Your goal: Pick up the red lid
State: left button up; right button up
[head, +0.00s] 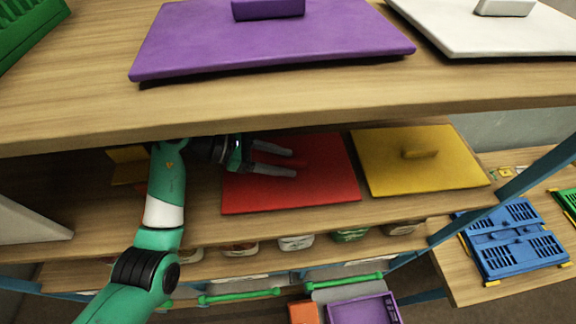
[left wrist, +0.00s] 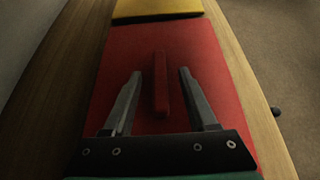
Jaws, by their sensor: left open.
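The red lid (head: 320,192) lies flat on the middle shelf in the head view, left of a yellow lid (head: 440,172). My left gripper (head: 293,163) is over the red lid with its fingers pointing right. In the left wrist view, the red lid (left wrist: 208,55) has a raised red handle (left wrist: 161,85). My left gripper (left wrist: 156,78) is open, with one finger on each side of the handle and visible gaps to both. The handle is mostly hidden behind the fingers in the head view. My right gripper is not in view.
The upper shelf (head: 290,105) hangs close above my left gripper and holds a purple lid (head: 270,42) and a white lid (head: 500,28). Containers stand below the middle shelf. A blue folded crate (head: 512,240) lies on a surface at the right.

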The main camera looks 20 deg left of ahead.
aim_at(282, 162)
pick_arm(q)
grip_shut()
dwell(0.5)
jog(key=shift+r+b, duration=0.3)
jog(key=shift+r, duration=0.25)
notch_tip(282, 162, up, 2)
jog(key=shift+r+b, duration=0.25)
jog(key=shift+b, duration=0.2)
jog(key=s+d+b, duration=0.1)
jog(key=s+d, duration=0.3)
jog(key=s, duration=0.4)
jog(key=s+d+b, duration=0.1)
jog(key=s+d, duration=0.3)
jog(key=s, duration=0.4)
jog(key=shift+d, duration=0.25)
